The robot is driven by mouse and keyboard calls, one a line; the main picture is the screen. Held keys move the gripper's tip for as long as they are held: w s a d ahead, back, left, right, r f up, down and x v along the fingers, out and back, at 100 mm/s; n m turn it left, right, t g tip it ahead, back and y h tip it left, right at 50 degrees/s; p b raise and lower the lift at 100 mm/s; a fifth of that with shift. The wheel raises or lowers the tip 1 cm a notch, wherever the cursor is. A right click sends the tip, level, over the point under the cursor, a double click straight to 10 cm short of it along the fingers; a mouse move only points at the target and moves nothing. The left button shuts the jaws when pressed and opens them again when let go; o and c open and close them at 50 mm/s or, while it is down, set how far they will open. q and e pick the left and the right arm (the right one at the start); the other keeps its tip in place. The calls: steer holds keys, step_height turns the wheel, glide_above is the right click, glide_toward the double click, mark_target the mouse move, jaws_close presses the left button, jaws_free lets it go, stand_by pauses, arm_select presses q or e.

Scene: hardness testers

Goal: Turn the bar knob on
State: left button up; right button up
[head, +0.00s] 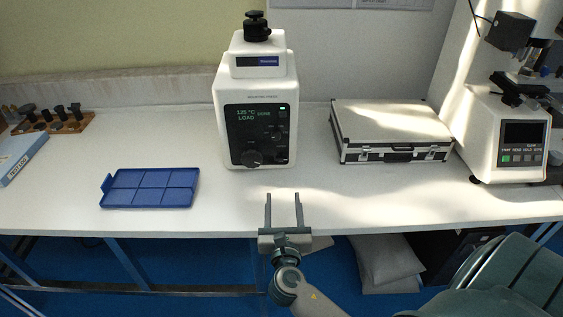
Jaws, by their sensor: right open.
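A white press machine (256,85) stands upright near the middle of the table, with a dark front panel showing "125 °C" and "LOAD". A round black dial knob (251,157) sits at the lower part of the panel. A smaller dark knob (276,131) shows at its right side; it looks like the bar knob, but its shape and setting are too small to tell. My right gripper (283,197) is open and empty at the table's front edge, in front of the machine and apart from it. My left gripper is not in view.
A blue compartment tray (150,188) lies left of the machine. A white case with dark edges (392,125) lies to the right. A hardness tester (487,130) stands far right. A wooden rack (68,126) is far left. The tabletop before the machine is clear.

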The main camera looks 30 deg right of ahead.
steer(key=p, duration=0.2)
glide_toward(281, 159)
steer(key=shift+x, duration=1.25)
steer(key=x, duration=0.5)
steer(key=shift+w+d, duration=0.4)
steer(key=shift+w, duration=0.1)
steer(key=c, duration=0.9)
steer(key=shift+c, duration=0.9)
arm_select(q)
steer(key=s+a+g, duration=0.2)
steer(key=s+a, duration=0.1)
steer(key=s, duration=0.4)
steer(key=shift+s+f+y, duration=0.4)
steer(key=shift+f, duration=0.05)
